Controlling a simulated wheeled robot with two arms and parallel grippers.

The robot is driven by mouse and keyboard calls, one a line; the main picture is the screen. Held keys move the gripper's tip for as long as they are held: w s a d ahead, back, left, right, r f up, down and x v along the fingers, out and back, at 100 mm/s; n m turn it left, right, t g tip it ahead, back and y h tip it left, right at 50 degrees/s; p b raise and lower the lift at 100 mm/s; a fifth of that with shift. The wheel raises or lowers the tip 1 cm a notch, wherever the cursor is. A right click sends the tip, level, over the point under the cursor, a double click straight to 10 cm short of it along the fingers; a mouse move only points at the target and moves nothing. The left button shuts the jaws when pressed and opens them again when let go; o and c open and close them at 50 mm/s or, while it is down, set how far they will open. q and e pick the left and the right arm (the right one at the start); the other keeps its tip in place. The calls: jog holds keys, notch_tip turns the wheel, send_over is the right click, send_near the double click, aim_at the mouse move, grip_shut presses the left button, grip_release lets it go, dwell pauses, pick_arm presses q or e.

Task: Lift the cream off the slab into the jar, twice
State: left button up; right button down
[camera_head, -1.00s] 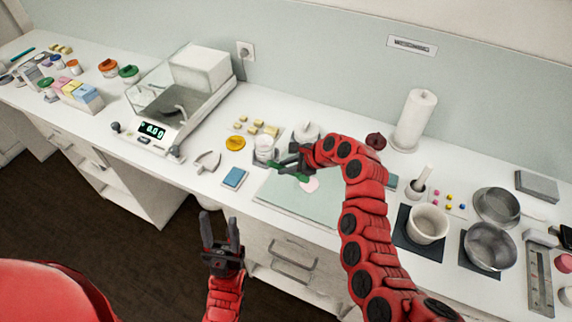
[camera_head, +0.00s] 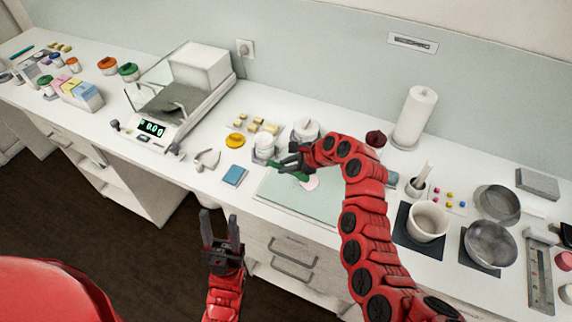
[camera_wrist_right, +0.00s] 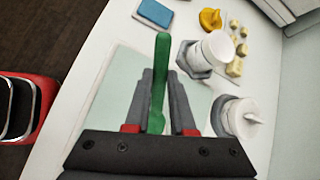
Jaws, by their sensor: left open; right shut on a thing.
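A pale green slab (camera_head: 275,194) lies on the bench, and a small pinkish-white patch of cream (camera_head: 311,184) sits on it. My right gripper (camera_head: 288,162) is over the slab's back edge. It is shut on a green spatula (camera_wrist_right: 161,70), which shows upright between the fingers in the right wrist view. The cream cannot be made out there. A white jar (camera_head: 264,146) stands just left of the gripper, in a grey holder (camera_wrist_right: 190,62) in the wrist view. My left gripper (camera_head: 219,222) is open and empty, in front of the bench.
A white lidded pot (camera_head: 306,128) stands behind the gripper. A blue block (camera_head: 234,175) and a yellow piece (camera_head: 235,140) lie left of the slab. A scale (camera_head: 152,128) stands further left. A mortar (camera_head: 427,223) and metal bowls (camera_head: 490,245) are to the right.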

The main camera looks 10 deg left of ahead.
jog(key=shift+f, duration=0.5)
dwell(1.6)
jog(key=shift+r+p, duration=2.35)
jog(key=shift+r, duration=0.7)
jog(key=shift+f, duration=0.1)
